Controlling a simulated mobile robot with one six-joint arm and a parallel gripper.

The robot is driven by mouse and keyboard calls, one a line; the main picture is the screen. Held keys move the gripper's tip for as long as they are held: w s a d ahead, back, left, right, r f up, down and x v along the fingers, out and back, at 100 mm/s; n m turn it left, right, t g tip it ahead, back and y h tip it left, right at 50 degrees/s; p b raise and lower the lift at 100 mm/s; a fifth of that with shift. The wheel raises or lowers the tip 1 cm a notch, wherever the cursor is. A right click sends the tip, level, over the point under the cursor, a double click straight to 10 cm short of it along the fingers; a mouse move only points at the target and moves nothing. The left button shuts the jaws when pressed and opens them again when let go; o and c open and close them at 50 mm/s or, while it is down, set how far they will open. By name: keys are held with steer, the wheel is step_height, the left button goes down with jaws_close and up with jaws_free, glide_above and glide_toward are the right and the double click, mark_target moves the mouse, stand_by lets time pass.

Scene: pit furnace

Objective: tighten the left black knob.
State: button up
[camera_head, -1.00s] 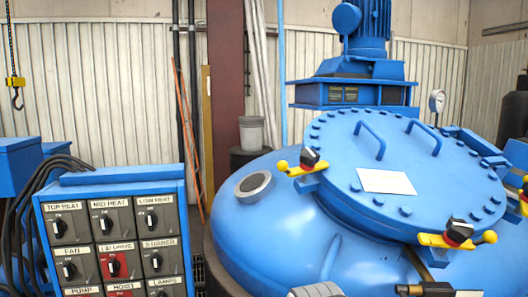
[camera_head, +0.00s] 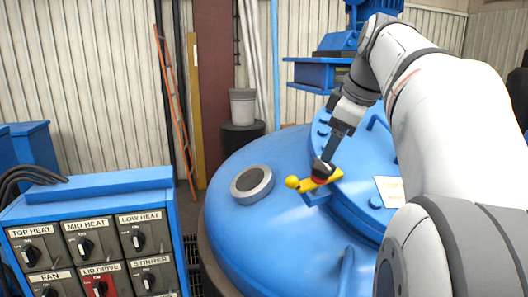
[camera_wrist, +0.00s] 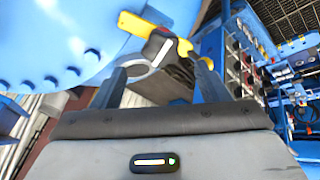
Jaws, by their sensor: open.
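The left black knob (camera_head: 320,167) has a red collar and sits on a yellow clamp bar (camera_head: 333,176) with a yellow ball end (camera_head: 292,182), at the left edge of the blue lid (camera_head: 357,158). My gripper (camera_head: 328,157) points down at this knob from above. In the wrist view my gripper (camera_wrist: 160,78) is open, with its two fingers spread apart. The knob (camera_wrist: 158,38) and yellow bar (camera_wrist: 140,25) lie beyond the fingertips, roughly between them. I cannot tell whether a finger touches the knob.
The blue vessel (camera_head: 250,225) has a round grey port (camera_head: 252,184) left of the clamp. A white label (camera_head: 390,191) lies on the lid. A switch panel (camera_head: 90,190) stands at the left. A grey bucket (camera_head: 243,105) stands behind the vessel. My arm hides the lid's right side.

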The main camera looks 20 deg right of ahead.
mark_target(324, 164)
steer(key=x, duration=0.7)
steer(key=shift+a+f, duration=0.1)
steer(key=shift+f, duration=0.1)
steer(key=shift+c, duration=0.6)
steer(key=c, duration=0.9)
